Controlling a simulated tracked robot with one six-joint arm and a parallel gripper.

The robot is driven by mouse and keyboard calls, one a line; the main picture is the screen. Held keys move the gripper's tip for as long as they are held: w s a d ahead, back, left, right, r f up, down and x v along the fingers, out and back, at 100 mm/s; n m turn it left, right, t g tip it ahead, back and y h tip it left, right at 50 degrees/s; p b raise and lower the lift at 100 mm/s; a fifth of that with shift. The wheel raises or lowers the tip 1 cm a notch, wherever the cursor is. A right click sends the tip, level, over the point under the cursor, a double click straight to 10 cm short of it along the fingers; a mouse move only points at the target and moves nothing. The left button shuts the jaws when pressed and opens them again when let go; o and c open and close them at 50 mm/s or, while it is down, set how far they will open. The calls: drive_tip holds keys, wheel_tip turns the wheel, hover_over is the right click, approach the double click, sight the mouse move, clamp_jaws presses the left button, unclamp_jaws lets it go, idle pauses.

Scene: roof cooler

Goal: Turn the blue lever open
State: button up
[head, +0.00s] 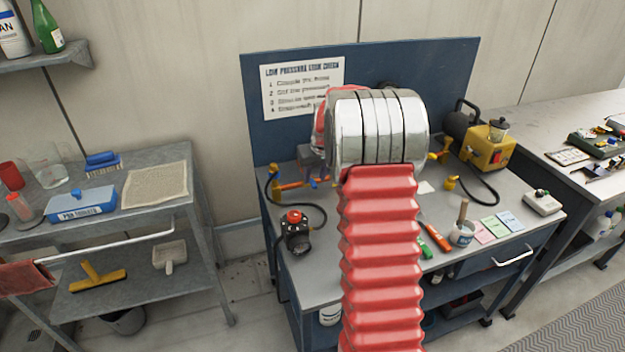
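A small blue lever (313,183) shows on an orange-coppery pipe fitting (291,186) on the workbench, just left of my arm. It is too small to tell its exact angle. My red-sleeved arm with its silver joint stands in front of the middle of the bench and hides what lies behind it. My gripper's fingers do not show, so their distance from the lever cannot be told.
The bench (305,260) also holds a black gauge device with a red top (295,230), a yellow pump (487,147), hoses, a cup (462,233) and coloured cards. An instruction sheet (303,88) hangs behind. A grey cart (190,190) stands left; floor shows between.

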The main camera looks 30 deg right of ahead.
sight(311, 181)
drive_tip(key=shift+x, duration=1.2)
drive_tip(key=shift+c, duration=0.2)
clamp_jaws()
